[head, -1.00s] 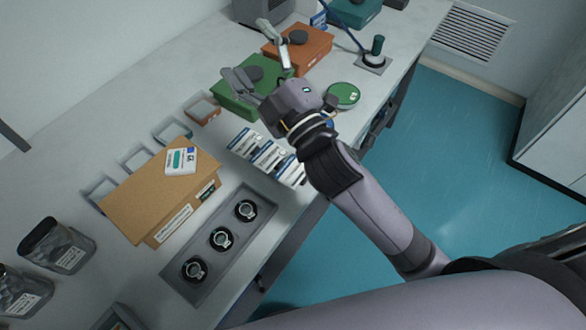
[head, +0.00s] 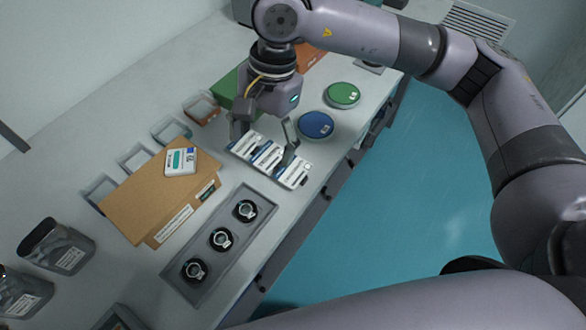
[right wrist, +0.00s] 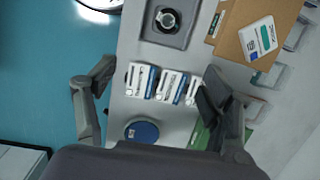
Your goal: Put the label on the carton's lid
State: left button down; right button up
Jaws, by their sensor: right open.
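The carton (head: 130,205) is a brown cardboard box on the table at left of centre, its lid closed on top. A white label (head: 181,161) with a teal mark and a blue corner lies flat on the far right part of the lid. The label also shows at the upper right of the right wrist view (right wrist: 260,38). My right gripper (head: 265,144) is open over a row of white-and-blue boxes (head: 268,159), right of the carton and apart from the label. Whether its fingers touch the boxes I cannot tell. My left gripper is not in view.
A grey tray (head: 262,196) with black round parts lies in front of the boxes. Small open bins (head: 168,131) line the carton's far side. Dark jars (head: 62,250) stand at left. Blue (head: 316,125) and green (head: 343,95) discs lie near the table's right edge.

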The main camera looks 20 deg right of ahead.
jog(key=w+d+t+h, duration=0.1)
jog(key=w+d+h, duration=0.1)
jog(key=d, duration=0.2)
jog(key=p, duration=0.4)
send_over(288, 177)
jog(key=f, duration=1.1)
jog(key=shift+s+a, duration=0.2)
jog(key=shift+s, duration=0.1)
jog(key=f+p, duration=0.1)
jog(key=f, duration=0.2)
jog(key=f+p, duration=0.1)
jog(key=shift+w+d+f+p, duration=0.2)
jog(key=shift+w+f+p, duration=0.1)
jog(key=shift+f+p, duration=0.1)
jog(key=shift+f, duration=0.3)
jog(key=shift+f+b, duration=0.2)
jog(key=shift+b, duration=0.45)
